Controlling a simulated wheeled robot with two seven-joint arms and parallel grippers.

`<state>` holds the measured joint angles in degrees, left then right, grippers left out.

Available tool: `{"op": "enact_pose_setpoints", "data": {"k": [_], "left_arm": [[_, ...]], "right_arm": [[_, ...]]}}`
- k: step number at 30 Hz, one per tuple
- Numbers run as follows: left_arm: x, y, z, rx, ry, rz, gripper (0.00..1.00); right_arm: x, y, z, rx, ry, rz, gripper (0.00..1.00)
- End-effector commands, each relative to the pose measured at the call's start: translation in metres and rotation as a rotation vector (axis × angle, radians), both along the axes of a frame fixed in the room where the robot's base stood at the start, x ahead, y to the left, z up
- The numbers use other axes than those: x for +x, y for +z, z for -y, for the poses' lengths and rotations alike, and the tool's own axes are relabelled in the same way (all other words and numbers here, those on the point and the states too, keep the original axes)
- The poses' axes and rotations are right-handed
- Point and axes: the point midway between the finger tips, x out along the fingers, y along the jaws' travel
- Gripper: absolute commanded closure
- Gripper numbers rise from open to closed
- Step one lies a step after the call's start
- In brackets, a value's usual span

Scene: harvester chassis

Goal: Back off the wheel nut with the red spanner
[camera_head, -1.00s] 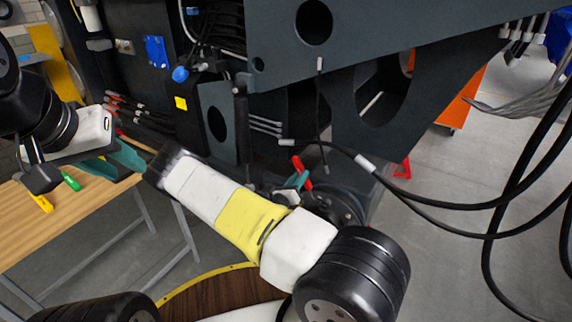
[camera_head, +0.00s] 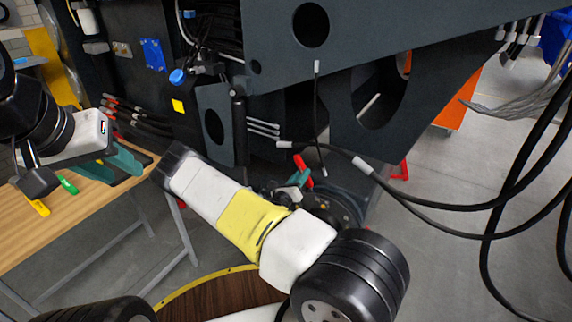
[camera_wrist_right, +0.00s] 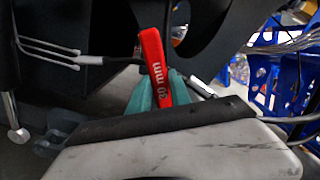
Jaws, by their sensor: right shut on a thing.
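The red spanner (camera_head: 303,169) is held in my right gripper (camera_head: 297,180), near the wheel hub (camera_head: 335,203) under the dark chassis. In the right wrist view the spanner (camera_wrist_right: 155,66) stands up between the teal fingers (camera_wrist_right: 156,92), its handle marked "30 mm". Its working end is hidden, and I cannot make out the wheel nut or whether the spanner is on it. My left gripper (camera_head: 112,166) is at the left over the table, its teal fingers apart with nothing seen between them.
A wooden table (camera_head: 85,205) at the left carries a green tool (camera_head: 68,185) and a yellow tool (camera_head: 40,207). Black hoses (camera_head: 440,205) loop across the right side. The dark chassis (camera_head: 400,40) overhangs the hub. A red stand (camera_head: 401,170) is behind it.

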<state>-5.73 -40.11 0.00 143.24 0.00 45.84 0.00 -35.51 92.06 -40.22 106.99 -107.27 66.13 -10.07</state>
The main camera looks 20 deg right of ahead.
Motion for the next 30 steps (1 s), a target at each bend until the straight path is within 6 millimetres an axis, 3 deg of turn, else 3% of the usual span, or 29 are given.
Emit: {"op": "enact_pose_setpoints", "data": {"k": [14,30], "left_arm": [[0.0,0.0,0.0,0.0,0.0,0.0,0.64],[0.0,0.0,0.0,0.0,0.0,0.0,0.64]], "right_arm": [[0.003,0.0,0.001,-0.007,0.002,-0.005,1.0],[0.022,-0.018,-0.015,-0.126,0.001,-0.144,1.0]]}}
